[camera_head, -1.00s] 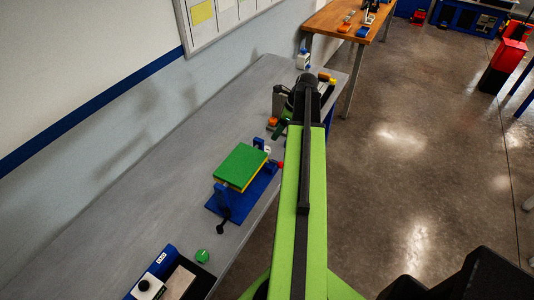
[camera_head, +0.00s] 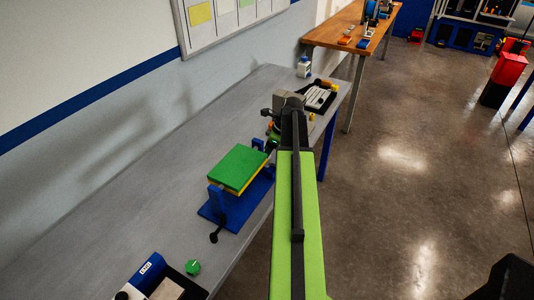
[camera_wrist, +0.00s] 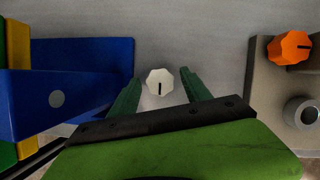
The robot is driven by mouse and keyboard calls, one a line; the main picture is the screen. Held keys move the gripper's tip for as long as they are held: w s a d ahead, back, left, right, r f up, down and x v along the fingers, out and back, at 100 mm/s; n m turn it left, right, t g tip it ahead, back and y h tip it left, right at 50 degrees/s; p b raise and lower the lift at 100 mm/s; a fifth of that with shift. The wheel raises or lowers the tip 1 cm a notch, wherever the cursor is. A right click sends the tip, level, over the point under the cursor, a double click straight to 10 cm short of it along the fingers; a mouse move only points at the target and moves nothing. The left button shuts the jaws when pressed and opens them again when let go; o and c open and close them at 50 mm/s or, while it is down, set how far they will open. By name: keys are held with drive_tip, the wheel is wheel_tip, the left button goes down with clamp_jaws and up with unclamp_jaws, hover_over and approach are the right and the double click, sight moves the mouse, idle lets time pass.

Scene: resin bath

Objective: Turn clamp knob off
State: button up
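A white faceted knob (camera_wrist: 160,83) with a dark pointer line sits on the grey surface in the wrist view. My gripper (camera_wrist: 161,76) is open, with one dark green finger on each side of the knob and visible gaps to both. A blue fixture (camera_wrist: 80,80) stands left of the knob. In the head view this blue fixture (camera_head: 246,208) carries a green-topped block (camera_head: 238,168) and has a black-ended handle at its front. My arm hides the white knob and most of my gripper there. I cannot tell from labels which knob is the clamp knob.
An orange knob (camera_wrist: 289,47) sits on a grey block at right in the wrist view, with a metal cylinder below it. In the head view, a green knob (camera_head: 193,267) lies near the bench front, and a white bottle (camera_head: 304,67) stands at the far end.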

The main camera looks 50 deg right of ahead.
clamp_jaws()
idle(0.3)
drive_tip(key=n, duration=0.2)
drive_tip(key=n+y, duration=0.1)
drive_tip(key=shift+w+d+n+g, duration=0.15)
drive_tip(key=shift+n+g, duration=0.25)
drive_tip(key=n, duration=0.2)
drive_tip(key=n+g+y, duration=0.1)
drive_tip(key=n, duration=0.1)
drive_tip(key=shift+n+g, duration=0.3)
drive_tip(key=n+g, duration=0.1)
drive_tip(key=n, duration=0.3)
drive_tip(key=shift+w+n+g, duration=0.15)
drive_tip(key=shift+n+g, duration=0.15)
drive_tip(key=shift+g, duration=0.1)
drive_tip(key=shift+n+g, duration=0.6)
drive_tip(key=shift+n, duration=1)
